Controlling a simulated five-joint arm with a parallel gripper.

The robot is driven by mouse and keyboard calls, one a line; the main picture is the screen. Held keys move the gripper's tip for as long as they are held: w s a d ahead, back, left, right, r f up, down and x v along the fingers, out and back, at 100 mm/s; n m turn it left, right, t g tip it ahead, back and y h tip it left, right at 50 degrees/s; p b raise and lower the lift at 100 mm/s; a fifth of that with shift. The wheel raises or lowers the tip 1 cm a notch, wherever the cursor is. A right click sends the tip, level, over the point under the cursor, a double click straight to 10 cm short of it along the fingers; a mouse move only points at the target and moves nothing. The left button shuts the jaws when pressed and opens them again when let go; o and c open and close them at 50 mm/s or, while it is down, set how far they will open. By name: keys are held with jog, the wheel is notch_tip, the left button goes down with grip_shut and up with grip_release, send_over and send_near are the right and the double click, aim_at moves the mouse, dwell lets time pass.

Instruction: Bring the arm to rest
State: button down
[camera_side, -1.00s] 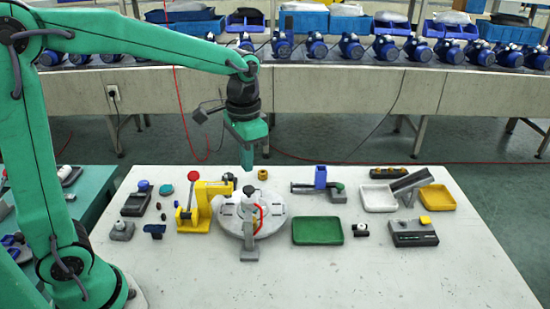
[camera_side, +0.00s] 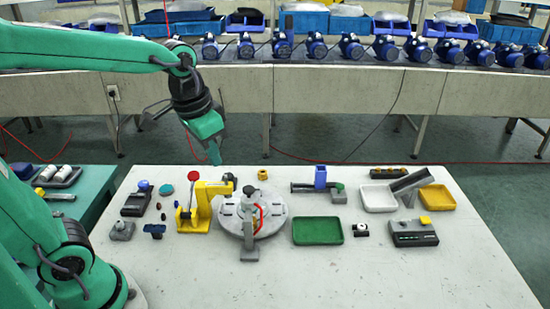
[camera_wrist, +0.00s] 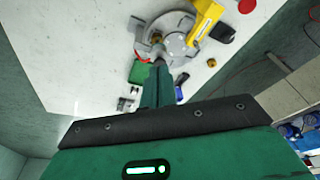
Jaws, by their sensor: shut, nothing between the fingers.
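My gripper (camera_side: 215,155) is green and shut, with nothing held. In the side view it hangs tilted above the back edge of the white table (camera_side: 300,275), over the yellow press (camera_side: 200,208) with a red knob. In the wrist view the shut fingers (camera_wrist: 160,75) point toward the grey round turntable (camera_wrist: 168,35), apart from it. That turntable also shows in the side view (camera_side: 232,222), with a grey upright piece on it.
A green tray (camera_side: 318,231), a white tray (camera_side: 378,198), a yellow tray (camera_side: 437,198) and a grey control box (camera_side: 413,233) stand to the right. A conveyor (camera_side: 330,95) with several blue pumps runs behind. The table's front is clear.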

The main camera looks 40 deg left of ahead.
jog(key=s+a+n+t, duration=0.1)
jog(key=s+t, duration=0.2)
jog(key=s, duration=0.5)
jog(key=shift+a+n, duration=0.25)
jog(key=shift+n, duration=0.05)
jog(key=shift+s, duration=0.1)
dwell(0.5)
